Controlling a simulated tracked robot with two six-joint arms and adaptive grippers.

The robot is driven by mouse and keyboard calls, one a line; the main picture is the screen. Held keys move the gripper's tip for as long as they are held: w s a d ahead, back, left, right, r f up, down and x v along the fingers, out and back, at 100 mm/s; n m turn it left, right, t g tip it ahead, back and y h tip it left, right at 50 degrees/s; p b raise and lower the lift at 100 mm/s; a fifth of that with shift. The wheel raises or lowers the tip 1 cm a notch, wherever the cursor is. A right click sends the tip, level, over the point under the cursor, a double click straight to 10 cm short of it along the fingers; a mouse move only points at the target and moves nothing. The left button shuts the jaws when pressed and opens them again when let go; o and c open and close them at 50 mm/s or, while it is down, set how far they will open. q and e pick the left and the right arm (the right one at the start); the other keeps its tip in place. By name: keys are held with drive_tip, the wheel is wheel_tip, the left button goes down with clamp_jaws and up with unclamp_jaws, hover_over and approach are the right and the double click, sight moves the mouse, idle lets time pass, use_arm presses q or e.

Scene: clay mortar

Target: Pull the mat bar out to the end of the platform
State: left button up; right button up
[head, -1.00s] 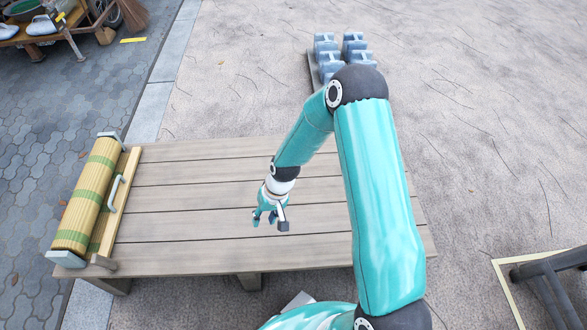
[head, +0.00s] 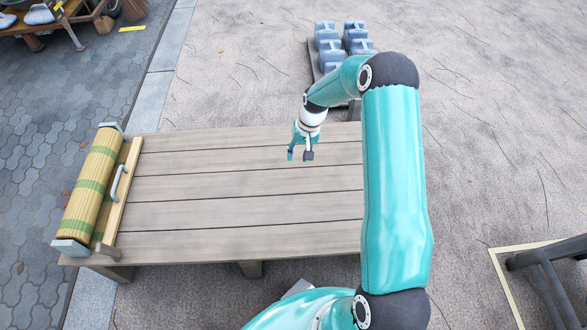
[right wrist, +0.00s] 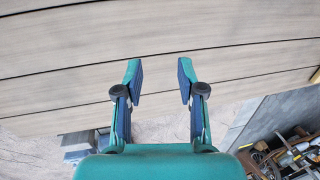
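The mat is a rolled straw mat (head: 90,186) with green bands, held between grey end brackets at the left end of the wooden platform (head: 235,215). The mat bar (head: 122,203) is a pale wooden bar along the roll's right side, with a whitish handle (head: 116,184) on it. My right gripper (head: 301,157) hangs over the far middle part of the platform, well to the right of the bar. Its two fingers are apart and empty in the right wrist view (right wrist: 160,75), with bare planks beyond them. My left gripper is not in view.
Blue-grey blocks (head: 328,45) stand on the ground behind the platform. A cart with goods (head: 60,15) is at the far left. A dark frame (head: 550,270) stands at the lower right. The planks between bar and gripper are clear.

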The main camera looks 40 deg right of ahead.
drive_tip(key=f, duration=0.2)
drive_tip(key=f+b, duration=0.1)
drive_tip(key=f, duration=0.1)
drive_tip(key=w+a+f, duration=0.1)
drive_tip(key=f, duration=0.2)
clamp_jaws()
idle(0.3)
unclamp_jaws()
